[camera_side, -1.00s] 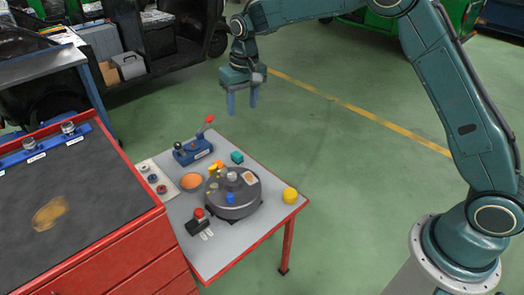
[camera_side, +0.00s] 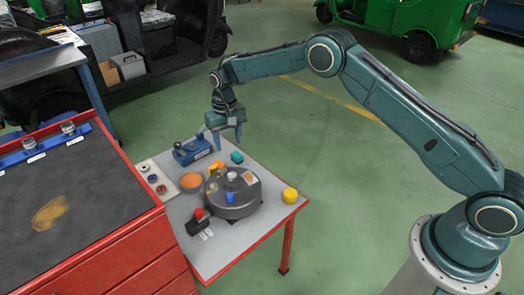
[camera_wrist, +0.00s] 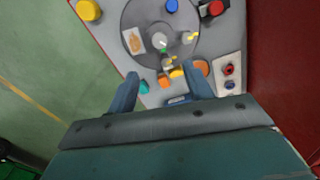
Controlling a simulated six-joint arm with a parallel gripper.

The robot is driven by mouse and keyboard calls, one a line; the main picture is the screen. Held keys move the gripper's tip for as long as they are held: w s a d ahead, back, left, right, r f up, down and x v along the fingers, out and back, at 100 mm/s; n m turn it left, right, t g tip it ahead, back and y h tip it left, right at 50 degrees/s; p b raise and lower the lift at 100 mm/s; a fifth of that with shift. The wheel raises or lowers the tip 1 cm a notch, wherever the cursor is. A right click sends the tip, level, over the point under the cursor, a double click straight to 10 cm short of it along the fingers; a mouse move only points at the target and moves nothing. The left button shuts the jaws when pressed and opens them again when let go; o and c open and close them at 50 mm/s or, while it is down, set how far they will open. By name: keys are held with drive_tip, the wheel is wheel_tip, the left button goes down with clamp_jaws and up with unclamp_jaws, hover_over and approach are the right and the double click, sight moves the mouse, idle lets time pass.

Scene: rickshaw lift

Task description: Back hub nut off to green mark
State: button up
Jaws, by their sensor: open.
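The grey round hub (camera_side: 243,204) sits on the small table, and its top also shows in the wrist view (camera_wrist: 190,15). A pale nut (camera_side: 232,177) stands at its centre; it also shows in the wrist view (camera_wrist: 159,41). A small green mark (camera_wrist: 163,50) lies beside the nut in the wrist view. My gripper (camera_side: 228,140) is open and empty, pointing down above the back of the table, behind and higher than the hub. In the wrist view the fingers (camera_wrist: 161,84) are apart, with the nut beyond their tips.
On the table stand a blue fixture (camera_side: 190,152), an orange bowl (camera_side: 191,181), a teal block (camera_side: 237,157), a yellow cylinder (camera_side: 290,195) and a red-topped black device (camera_side: 198,220). A red cabinet (camera_side: 130,255) adjoins the left.

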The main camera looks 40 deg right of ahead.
sight(232, 174)
wheel_tip(232, 174, down, 14)
drive_tip(key=shift+r, duration=0.2)
idle(0.5)
drive_tip(key=c, duration=1)
